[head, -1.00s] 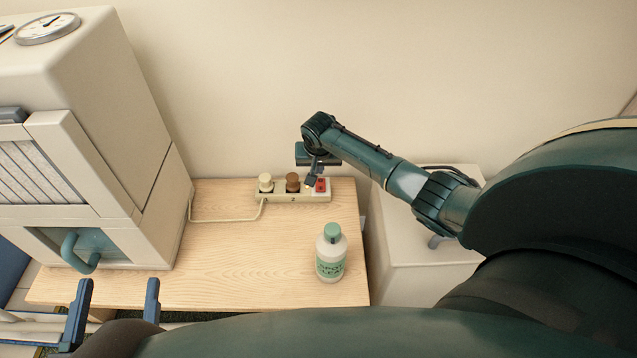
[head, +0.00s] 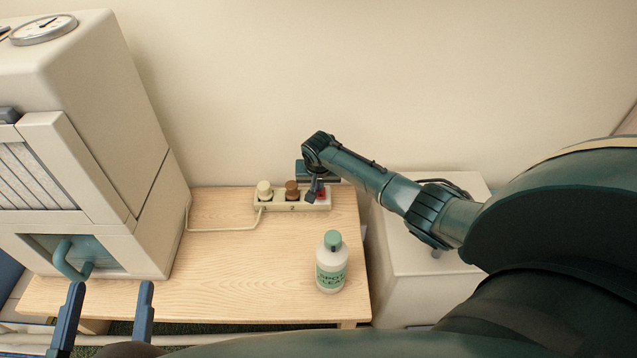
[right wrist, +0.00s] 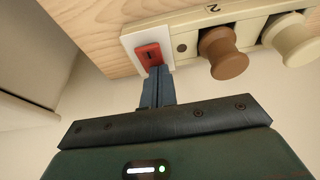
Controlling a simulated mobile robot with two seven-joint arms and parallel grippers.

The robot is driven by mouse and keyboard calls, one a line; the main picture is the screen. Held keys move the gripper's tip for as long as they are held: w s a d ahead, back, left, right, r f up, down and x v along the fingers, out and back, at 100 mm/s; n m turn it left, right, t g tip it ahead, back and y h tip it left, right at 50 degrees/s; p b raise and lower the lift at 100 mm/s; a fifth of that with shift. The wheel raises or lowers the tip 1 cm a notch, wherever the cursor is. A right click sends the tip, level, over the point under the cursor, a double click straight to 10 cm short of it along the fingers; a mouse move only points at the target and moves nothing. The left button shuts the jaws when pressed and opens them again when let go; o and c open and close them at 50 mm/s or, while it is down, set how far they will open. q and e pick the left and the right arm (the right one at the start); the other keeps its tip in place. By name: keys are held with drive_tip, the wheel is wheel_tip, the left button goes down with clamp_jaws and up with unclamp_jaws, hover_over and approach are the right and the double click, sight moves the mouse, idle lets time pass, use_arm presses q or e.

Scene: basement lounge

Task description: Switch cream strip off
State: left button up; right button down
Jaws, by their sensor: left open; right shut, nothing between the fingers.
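The cream power strip (head: 275,205) lies at the back of the wooden table, with a cream plug (head: 264,190) and a brown plug (head: 292,190) in it. Its red switch (head: 321,194) is at the right end, partly hidden by my right gripper (head: 311,197). In the right wrist view the red switch (right wrist: 150,56) sits in a white surround, and my shut, empty right gripper (right wrist: 155,72) has its fingertips at the switch's edge; I cannot tell if they touch. My left gripper (head: 107,290) is open and empty at the lower left, in front of the table.
A white bottle with a green cap (head: 332,265) stands on the table (head: 230,270), in front of the strip. A large cream cabinet (head: 95,130) with a teal handle stands at left. A pale box-shaped unit (head: 415,280) stands right of the table.

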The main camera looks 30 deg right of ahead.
sight(319, 197)
use_arm(q)
drive_tip(key=shift+r, duration=0.1)
use_arm(e)
drive_tip(key=shift+s, duration=0.1)
drive_tip(key=shift+s+a+p, duration=0.4)
drive_tip(key=shift+s+p, duration=0.25)
drive_tip(key=shift+p, duration=0.55)
use_arm(q)
wheel_tip(319, 197, up, 2)
use_arm(e)
drive_tip(key=shift+d+r+p, duration=0.1)
drive_tip(key=shift+r+p, duration=0.6)
drive_tip(key=shift+p, duration=0.05)
drive_tip(key=p+v, duration=0.2)
drive_tip(key=p, duration=0.1)
drive_tip(key=p+v, duration=0.1)
drive_tip(key=shift+w+r, duration=0.2)
drive_tip(key=shift+r, duration=0.15)
use_arm(q)
drive_tip(key=a+g+y+p, duration=0.1)
drive_tip(key=s+a+f+n+g+y+p, duration=0.1)
drive_tip(key=a+g+p, duration=0.1)
drive_tip(key=a+n+g+y+p, duration=0.1)
drive_tip(key=g+y+p, duration=0.1)
drive_tip(key=shift+s+a+f, duration=0.15)
drive_tip(key=shift+s+a, duration=0.05)
drive_tip(key=shift+a, duration=0.2)
use_arm(e)
drive_tip(key=v, duration=0.9)
